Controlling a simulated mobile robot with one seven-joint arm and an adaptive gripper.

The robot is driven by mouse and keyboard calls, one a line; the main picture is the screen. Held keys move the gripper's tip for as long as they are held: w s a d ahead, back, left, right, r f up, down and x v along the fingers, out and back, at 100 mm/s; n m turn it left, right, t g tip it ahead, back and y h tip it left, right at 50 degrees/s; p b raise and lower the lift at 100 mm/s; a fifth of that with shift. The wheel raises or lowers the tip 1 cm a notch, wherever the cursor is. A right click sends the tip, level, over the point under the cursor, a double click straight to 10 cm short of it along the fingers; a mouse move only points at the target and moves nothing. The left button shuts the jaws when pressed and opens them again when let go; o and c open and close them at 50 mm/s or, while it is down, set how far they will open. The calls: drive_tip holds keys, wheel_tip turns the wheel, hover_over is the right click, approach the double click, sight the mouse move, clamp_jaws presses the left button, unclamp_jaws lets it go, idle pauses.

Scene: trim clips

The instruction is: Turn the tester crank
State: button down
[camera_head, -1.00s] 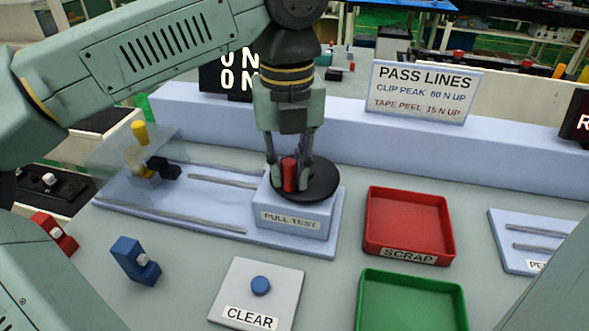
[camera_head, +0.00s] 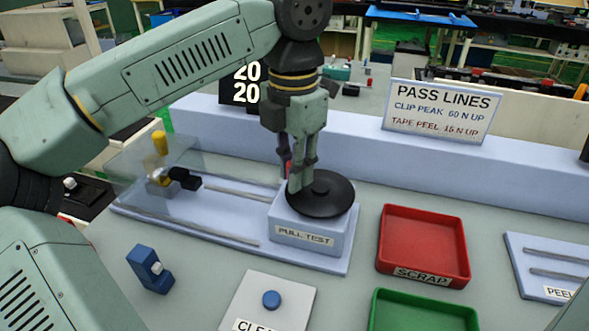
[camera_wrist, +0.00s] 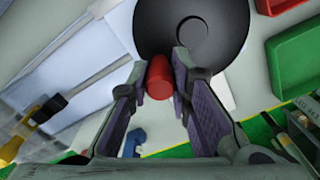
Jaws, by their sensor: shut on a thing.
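The PULL TEST tester (camera_head: 305,236) has a black round crank disc (camera_head: 322,205) on top. My gripper (camera_head: 297,176) is shut on the red crank knob (camera_wrist: 159,77), at the back left of the disc. In the head view the fingers hide most of the knob. The wrist view shows the knob between both finger pads, beside the disc's edge. At the tester's left end, a yellow part (camera_head: 159,143) stands by a black jaw block (camera_head: 185,179) behind a clear shield. A black display (camera_head: 241,86) shows "20" on two lines, partly hidden by my arm.
A red SCRAP tray (camera_head: 423,245) and a green tray (camera_head: 425,312) lie right of the tester. A CLEAR button plate (camera_head: 262,311) and a blue part (camera_head: 148,266) are in front. A PASS LINES sign (camera_head: 442,107) stands behind.

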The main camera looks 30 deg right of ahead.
drive_tip(key=shift+w+d+m+p, duration=0.1)
drive_tip(key=shift+w+d+m, duration=0.1)
drive_tip(key=shift+m, duration=0.55)
drive_tip(key=shift+w+d+m+p, duration=0.1)
drive_tip(key=shift+w+d+m, duration=0.15)
drive_tip(key=shift+m, duration=0.55)
drive_tip(key=shift+w+d+m+p, duration=0.1)
drive_tip(key=shift+w+d+m, duration=0.1)
drive_tip(key=shift+m, duration=0.55)
drive_tip(key=c, duration=1.5)
unclamp_jaws()
drive_tip(key=shift+o, duration=0.2)
drive_tip(key=shift+r, duration=0.1)
wheel_tip(320, 180, up, 12)
